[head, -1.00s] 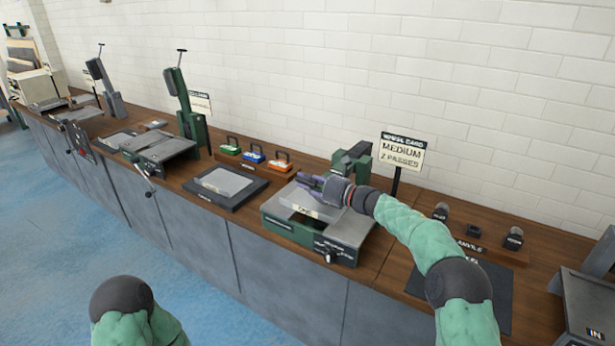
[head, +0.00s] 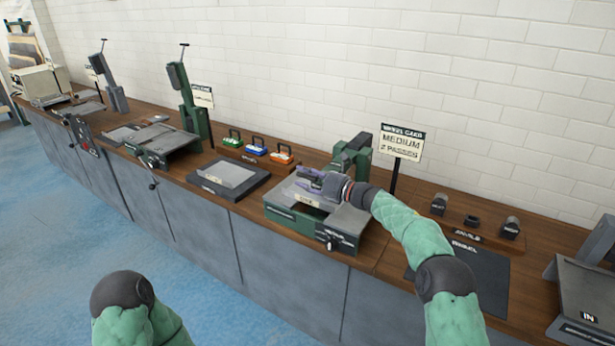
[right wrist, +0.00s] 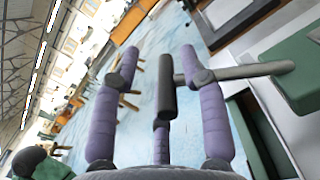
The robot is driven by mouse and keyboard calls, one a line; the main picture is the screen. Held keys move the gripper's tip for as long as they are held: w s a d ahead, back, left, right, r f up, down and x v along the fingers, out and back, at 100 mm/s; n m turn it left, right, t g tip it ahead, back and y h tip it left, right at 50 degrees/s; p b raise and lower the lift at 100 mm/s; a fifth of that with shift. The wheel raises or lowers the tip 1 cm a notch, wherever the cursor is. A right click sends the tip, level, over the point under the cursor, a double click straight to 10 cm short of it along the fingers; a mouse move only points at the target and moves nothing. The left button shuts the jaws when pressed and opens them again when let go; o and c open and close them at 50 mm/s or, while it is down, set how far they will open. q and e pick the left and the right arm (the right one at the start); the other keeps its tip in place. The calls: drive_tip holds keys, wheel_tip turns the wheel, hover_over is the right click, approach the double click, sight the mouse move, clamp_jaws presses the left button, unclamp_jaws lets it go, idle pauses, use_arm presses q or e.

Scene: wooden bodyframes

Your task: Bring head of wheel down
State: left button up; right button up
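The green wheel machine (head: 310,233) stands on the bench with a grey bed. Its green head (head: 352,155) rises at the back. My right gripper (head: 306,183) is over the bed in front of the head. In the right wrist view its purple fingers (right wrist: 160,85) are straight and spread apart. A grey bar (right wrist: 250,71) comes in from the right past the right finger and meets a dark crosspiece (right wrist: 167,88) between the fingers. I cannot tell whether the fingers touch it. My left gripper is out of view.
A card reading MEDIUM 2 PASSES (head: 401,143) stands behind the machine. Anvils (head: 472,221) and a dark mat (head: 462,275) lie to the right. A dark tray with a grey sheet (head: 228,176) and coloured-handled blocks (head: 255,152) are to the left.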

drive_tip(key=shift+f, duration=1.05)
drive_tip(key=r+v, duration=0.2)
drive_tip(key=v, duration=1)
drive_tip(key=shift+d, duration=0.1)
